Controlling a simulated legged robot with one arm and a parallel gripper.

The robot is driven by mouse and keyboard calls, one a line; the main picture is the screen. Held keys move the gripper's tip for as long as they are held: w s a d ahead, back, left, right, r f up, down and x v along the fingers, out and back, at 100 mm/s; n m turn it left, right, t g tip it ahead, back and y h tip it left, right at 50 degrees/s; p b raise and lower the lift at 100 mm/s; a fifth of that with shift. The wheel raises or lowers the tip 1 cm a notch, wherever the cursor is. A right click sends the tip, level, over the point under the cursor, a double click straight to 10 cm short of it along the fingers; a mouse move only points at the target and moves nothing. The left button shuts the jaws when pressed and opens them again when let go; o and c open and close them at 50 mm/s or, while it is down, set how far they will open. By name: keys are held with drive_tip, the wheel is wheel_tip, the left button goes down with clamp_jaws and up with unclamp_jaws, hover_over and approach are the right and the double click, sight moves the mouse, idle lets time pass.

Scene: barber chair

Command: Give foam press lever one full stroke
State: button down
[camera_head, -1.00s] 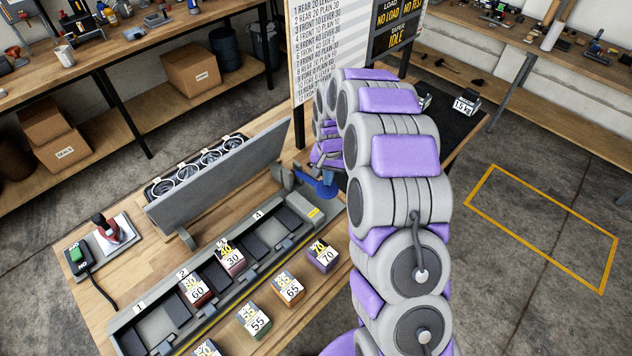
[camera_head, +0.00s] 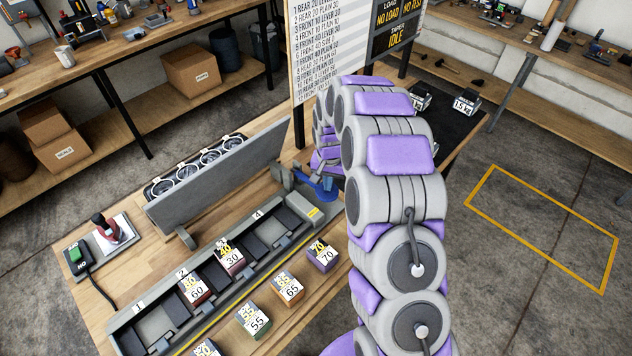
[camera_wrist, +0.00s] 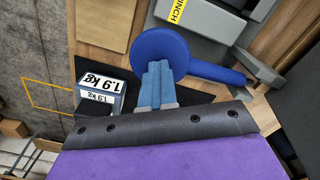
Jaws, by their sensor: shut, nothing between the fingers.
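The foam press lever is blue, with a round disc (camera_wrist: 160,55) and a bar running right to the grey press body in the wrist view. In the head view the lever (camera_head: 326,190) shows at the right end of the long grey fixture, partly behind my arm. My gripper (camera_wrist: 157,72) is shut and empty. Its light blue fingertips overlap the disc's lower edge in the wrist view; I cannot tell whether they touch it. In the head view my arm hides most of the gripper.
A yellow pinch label (camera_head: 314,212) marks the grey housing beside the lever. Several numbered blocks sit in and before the fixture (camera_head: 150,325). A grey upright panel (camera_head: 225,175) stands behind it.

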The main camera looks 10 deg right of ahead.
drive_tip(key=shift+f, duration=0.95)
drive_tip(key=shift+w, duration=0.1)
drive_tip(key=shift+r, duration=0.15)
wheel_tip(320, 180, up, 11)
drive_tip(key=p, duration=0.2)
drive_tip(key=shift+f, duration=0.2)
idle(0.8)
drive_tip(key=shift+r, duration=0.1)
drive_tip(key=s+r+n+b, duration=0.15)
drive_tip(key=s+r, duration=0.35)
drive_tip(key=s, duration=0.5)
drive_tip(key=s+r+n+b, duration=0.15)
drive_tip(key=s+r, duration=0.25)
drive_tip(key=s, duration=0.6)
drive_tip(key=s+f+n+g+b, duration=0.1)
drive_tip(key=s+b, duration=0.3)
drive_tip(key=s, duration=1.8)
drive_tip(key=shift+s+n+g, duration=0.15)
drive_tip(key=shift+n+g, duration=0.25)
